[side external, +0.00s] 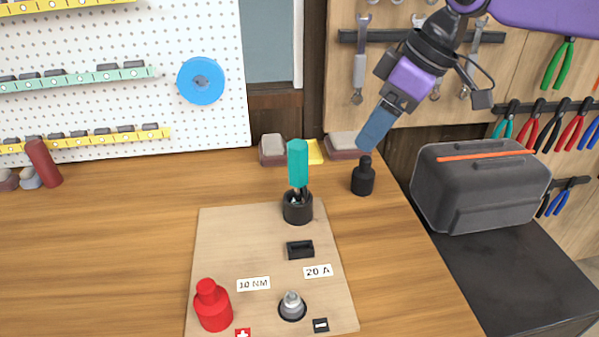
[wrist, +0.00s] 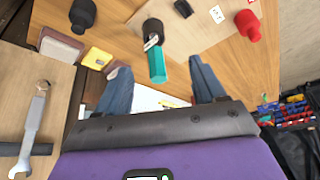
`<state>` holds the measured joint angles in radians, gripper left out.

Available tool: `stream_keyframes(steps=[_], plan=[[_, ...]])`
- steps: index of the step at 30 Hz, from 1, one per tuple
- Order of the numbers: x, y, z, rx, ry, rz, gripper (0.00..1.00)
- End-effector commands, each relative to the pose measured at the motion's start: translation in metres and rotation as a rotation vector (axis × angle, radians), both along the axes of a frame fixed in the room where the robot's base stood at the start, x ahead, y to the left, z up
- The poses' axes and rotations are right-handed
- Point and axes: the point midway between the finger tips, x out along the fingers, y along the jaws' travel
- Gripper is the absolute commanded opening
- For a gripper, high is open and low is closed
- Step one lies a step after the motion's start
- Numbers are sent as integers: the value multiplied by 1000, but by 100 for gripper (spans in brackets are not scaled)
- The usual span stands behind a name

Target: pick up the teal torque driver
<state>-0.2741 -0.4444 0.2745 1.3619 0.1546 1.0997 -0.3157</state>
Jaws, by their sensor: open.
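The teal torque driver (side external: 298,163) stands upright, handle up, in a round black holder (side external: 297,208) at the back of the light wooden board (side external: 220,240). In the wrist view the teal handle (wrist: 157,68) shows between my two blue fingers, apart from both. My gripper (side external: 374,128) is open and empty. In the side view it is above and to the right of the driver, tilted, over a small black bottle-shaped object (side external: 363,180). The driver's lower end is hidden in the holder.
A red bottle-shaped object (side external: 212,307) and a grey metal terminal (side external: 292,303) are at the board's front. A yellow block (side external: 315,152) and grey-brown blocks (side external: 272,150) lie behind the driver. A grey toolbox (side external: 480,190) stands right of the table. The left tabletop is mostly clear.

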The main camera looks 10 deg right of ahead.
Motion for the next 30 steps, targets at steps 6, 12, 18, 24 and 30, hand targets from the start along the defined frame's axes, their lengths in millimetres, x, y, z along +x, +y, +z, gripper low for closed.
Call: stream_keyframes(steps=[6,12,18,24,30], plan=[[33,27,18,45,-48,-11,69],[44,35,24,59,-68,-15,69],[51,44,6,59,-68,-16,69],[61,59,-27,59,-67,-17,69],[71,74,-59,60,-67,-17,69]])
